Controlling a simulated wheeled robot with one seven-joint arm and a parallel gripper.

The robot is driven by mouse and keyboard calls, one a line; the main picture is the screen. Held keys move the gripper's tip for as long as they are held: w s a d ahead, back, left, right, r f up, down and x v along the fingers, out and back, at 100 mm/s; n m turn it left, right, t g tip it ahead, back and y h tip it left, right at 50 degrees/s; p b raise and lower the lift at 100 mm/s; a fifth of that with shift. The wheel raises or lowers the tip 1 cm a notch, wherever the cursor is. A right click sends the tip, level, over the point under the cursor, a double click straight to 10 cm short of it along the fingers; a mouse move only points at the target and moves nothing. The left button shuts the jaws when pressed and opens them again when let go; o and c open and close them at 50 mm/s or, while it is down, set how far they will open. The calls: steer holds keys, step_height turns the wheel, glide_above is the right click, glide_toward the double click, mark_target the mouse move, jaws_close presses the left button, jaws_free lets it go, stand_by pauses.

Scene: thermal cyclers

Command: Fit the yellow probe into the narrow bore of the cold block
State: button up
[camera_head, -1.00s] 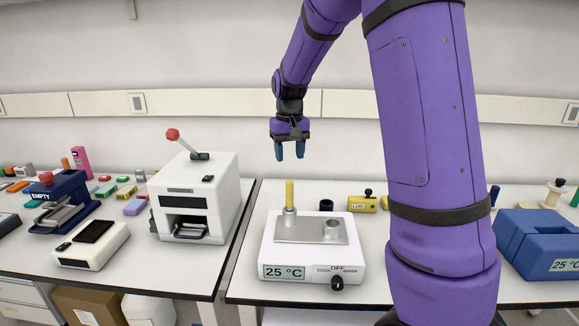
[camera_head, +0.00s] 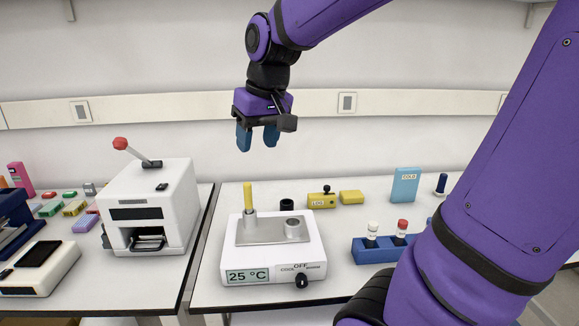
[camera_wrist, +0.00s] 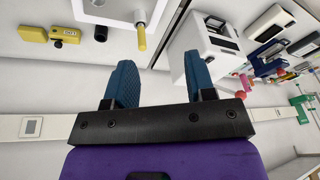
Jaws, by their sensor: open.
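The white cold block unit (camera_head: 262,261) stands on the right bench, its display reading 25 °C and its knob (camera_head: 301,281) near an OFF mark. The yellow probe (camera_head: 248,196) stands nearly upright in the narrow metal collar (camera_head: 250,219) at the left of the grey top plate; its lower end is hidden there. A wider round opening (camera_head: 292,227) sits to the right. My gripper (camera_head: 257,146) hangs well above the unit, fingers downward, open and empty, apart from the probe. In the wrist view, the probe (camera_wrist: 141,38) shows beyond the open fingers (camera_wrist: 160,75).
A white lever press (camera_head: 152,206) stands on the left bench, across a gap. A black cup (camera_head: 287,204) and yellow LOG block (camera_head: 321,201) lie behind the unit. A blue rack (camera_head: 372,251) with capped tubes stands to its right, beside my arm. A COLD box (camera_head: 405,185) stands behind.

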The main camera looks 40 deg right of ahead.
steer(key=s+a+n+t, duration=0.1)
steer(key=s+a+t, duration=0.1)
steer(key=s, duration=1.1)
steer(key=shift+a+f+h, duration=0.25)
steer(key=shift+a+h, duration=0.05)
steer(key=shift+a, duration=0.6)
steer(key=shift+s, duration=0.15)
